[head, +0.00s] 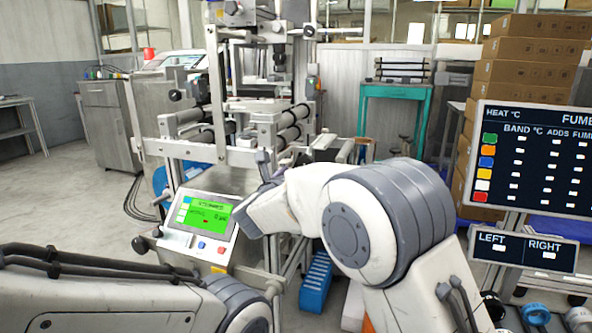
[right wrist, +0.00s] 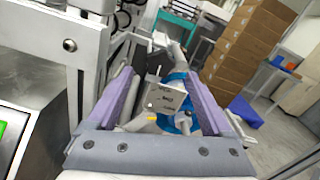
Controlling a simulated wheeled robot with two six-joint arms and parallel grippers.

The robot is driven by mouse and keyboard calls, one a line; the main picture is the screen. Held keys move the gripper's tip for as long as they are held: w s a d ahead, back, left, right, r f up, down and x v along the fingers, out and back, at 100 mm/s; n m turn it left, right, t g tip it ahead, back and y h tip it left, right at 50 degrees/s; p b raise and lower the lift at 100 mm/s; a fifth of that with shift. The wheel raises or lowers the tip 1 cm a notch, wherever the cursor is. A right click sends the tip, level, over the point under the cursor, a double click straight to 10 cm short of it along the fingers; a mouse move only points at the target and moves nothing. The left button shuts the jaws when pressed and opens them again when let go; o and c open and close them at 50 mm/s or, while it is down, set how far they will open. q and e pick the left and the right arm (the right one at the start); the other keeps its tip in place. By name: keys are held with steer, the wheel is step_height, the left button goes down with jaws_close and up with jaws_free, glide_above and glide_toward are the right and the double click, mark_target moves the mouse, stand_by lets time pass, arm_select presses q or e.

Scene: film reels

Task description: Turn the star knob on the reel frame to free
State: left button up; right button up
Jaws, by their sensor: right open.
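The reel frame (head: 200,155) is a grey metal machine frame with rollers, standing in the middle of the head view. My right arm reaches across it from the right, and my right gripper (head: 265,168) is at the frame's front, partly hidden by its own wrist. In the right wrist view my right gripper (right wrist: 160,80) is open, with its two purple-grey fingers spread. Beyond and between them is a small grey labelled plate (right wrist: 172,98), with blue parts behind it. I cannot clearly make out a star knob or its setting. My left gripper is out of view; only my left arm shows.
A control panel with a green screen (head: 208,216) is left of my right wrist. A blue slotted box (head: 316,283) is on the floor below. Stacked cartons (head: 520,70) and a black display board (head: 530,155) stand at the right. Open floor lies at the left.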

steer(key=shift+s+a, duration=0.1)
steer(key=shift+s, duration=0.2)
